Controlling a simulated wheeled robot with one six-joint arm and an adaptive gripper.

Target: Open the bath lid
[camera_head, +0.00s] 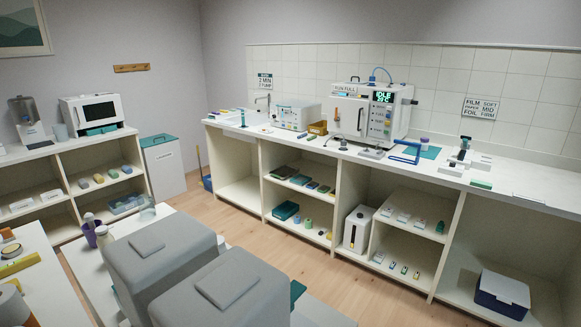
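A low white box-shaped unit (295,115) with a control panel on its front stands on the long counter, left of the autoclave-like machine. It looks most like the bath, but its label is too small to read. Its top looks closed; I cannot make out a lid handle. My gripper is not in view.
A large white machine (368,112) with a display reading IDLE stands right of the unit. A small brown box (318,128) sits between them. The long white counter (468,178) has open shelves below. Large grey blocks (160,255) fill the foreground. Wooden floor (290,255) lies between.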

